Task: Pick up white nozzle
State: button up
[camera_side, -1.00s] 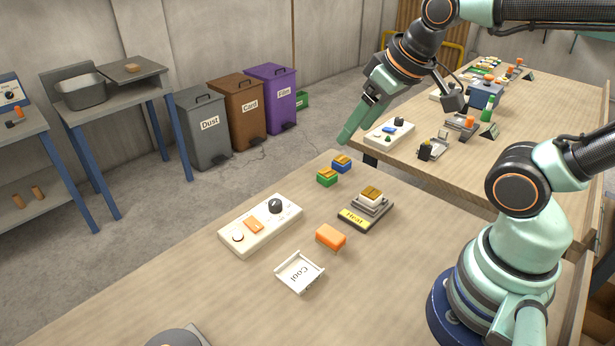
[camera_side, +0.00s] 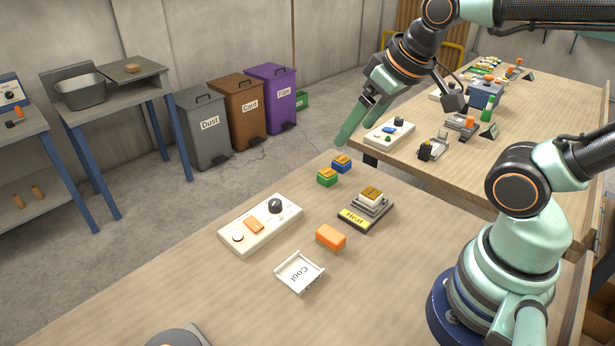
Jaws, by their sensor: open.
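A white block with a brown top (camera_side: 370,196), the only thing on the heater that fits the white nozzle, sits on the dark grey stand labelled "Heat" (camera_side: 350,219). Two similar pieces stand behind it to the left, a green one (camera_side: 327,178) and a blue one (camera_side: 341,164), both with brown tops. My gripper (camera_side: 352,128) is open and empty, pointing down and left in the air. It appears above and behind the white block, clear of it. The gap between the fingers is seen at a slant.
An orange block (camera_side: 330,237) lies in front of the heater, near a white tray labelled "Cool" (camera_side: 286,280). A white control box with a black knob (camera_side: 241,229) lies to the left. A second table (camera_side: 560,110) with more items stands behind. The front left tabletop is mostly clear.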

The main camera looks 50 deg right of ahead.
jog(key=m+g, duration=0.6)
jog(key=m, duration=1.2)
send_over(372, 192)
notch_tip(372, 192, down, 11)
jog(key=f, duration=0.6)
jog(key=shift+w+a+f, duration=0.1)
jog(key=shift+w+a, duration=0.05)
jog(key=shift+w, duration=0.05)
jog(key=shift+s+d+f, duration=0.1)
jog(key=shift+f, duration=1.25)
jog(key=shift+s+d+f, duration=0.1)
jog(key=shift+f, duration=1.25)
jog(key=shift+c, duration=0.3)
grip_shut()
